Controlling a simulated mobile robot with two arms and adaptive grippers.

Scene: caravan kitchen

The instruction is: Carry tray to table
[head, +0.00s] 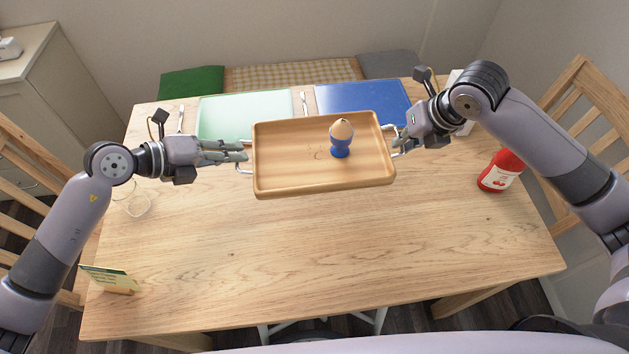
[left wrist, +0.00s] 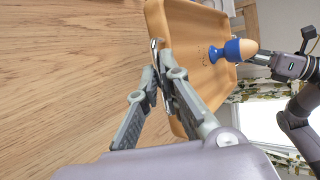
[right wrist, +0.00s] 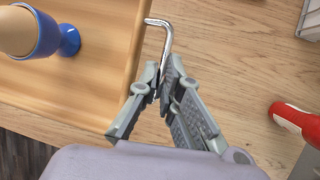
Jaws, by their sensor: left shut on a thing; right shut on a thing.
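The wooden tray (head: 290,165) is held between my two grippers above the table (head: 330,250). It has a metal handle at each end. A brown egg in a blue egg cup (head: 341,140) stands upright on the tray, right of its middle. My left gripper (head: 243,152) is shut on the tray's left handle, which also shows in the left wrist view (left wrist: 153,60). My right gripper (head: 398,140) is shut on the right handle, seen in the right wrist view (right wrist: 164,40). The gap between tray and tabletop is hard to judge.
A green placemat (head: 222,117) and a blue placemat (head: 355,96) lie at the far side, with cutlery beside them. A red bottle (head: 500,171) is at the right. A glass (head: 134,203) and a small card (head: 110,279) are at the left. The near middle is clear.

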